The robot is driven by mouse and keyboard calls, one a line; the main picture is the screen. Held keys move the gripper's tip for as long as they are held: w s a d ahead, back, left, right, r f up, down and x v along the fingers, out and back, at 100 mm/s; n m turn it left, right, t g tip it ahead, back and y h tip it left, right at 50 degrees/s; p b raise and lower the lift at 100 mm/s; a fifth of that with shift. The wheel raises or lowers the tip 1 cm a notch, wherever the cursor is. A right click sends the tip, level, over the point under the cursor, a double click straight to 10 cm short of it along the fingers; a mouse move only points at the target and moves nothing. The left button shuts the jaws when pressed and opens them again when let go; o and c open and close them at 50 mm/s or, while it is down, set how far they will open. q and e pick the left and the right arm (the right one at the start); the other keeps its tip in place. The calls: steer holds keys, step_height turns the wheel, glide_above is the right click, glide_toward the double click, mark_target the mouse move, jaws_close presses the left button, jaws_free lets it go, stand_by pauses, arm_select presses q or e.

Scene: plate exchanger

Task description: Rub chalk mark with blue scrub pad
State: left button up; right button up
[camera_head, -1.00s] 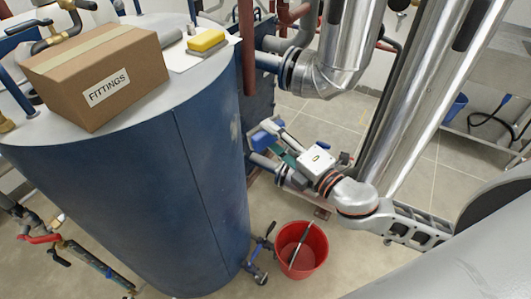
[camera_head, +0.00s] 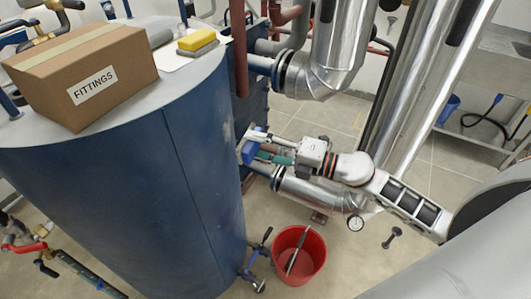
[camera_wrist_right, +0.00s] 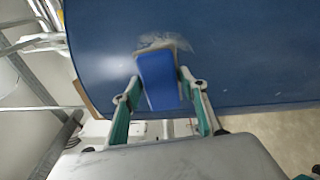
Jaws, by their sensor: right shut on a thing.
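The blue scrub pad (camera_head: 252,146) is held in my right gripper (camera_head: 266,152), beside the right side of the large blue tank (camera_head: 150,190). In the right wrist view the pad (camera_wrist_right: 160,82) stands between the two teal-backed fingers of the right gripper (camera_wrist_right: 162,84), which is shut on it. The chalk mark (camera_wrist_right: 167,40) shows there as a pale, smeared patch on the blue tank wall, just past the far end of the pad. The pad's end overlaps the mark's lower edge in the picture; I cannot tell whether it touches the wall. My left gripper is not in view.
A cardboard box marked FITTINGS (camera_head: 85,80) and a yellow-and-grey sponge (camera_head: 198,42) are on top of the tank. Silver pipes (camera_head: 330,50) stand behind my right arm.

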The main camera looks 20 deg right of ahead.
steer(key=w+f+n+g+y, duration=0.1)
steer(key=a+f+n+g+y, duration=0.1)
steer(key=g, duration=0.1)
steer(key=shift+w+f+n+b, duration=0.3)
steer(key=shift+w+b, duration=0.05)
steer(key=shift+w, duration=0.05)
steer(key=shift+x, duration=1.2)
steer(key=shift+w+a, duration=0.1)
steer(key=shift+x, duration=0.9)
steer(key=shift+w, duration=0.1)
stand_by(0.3)
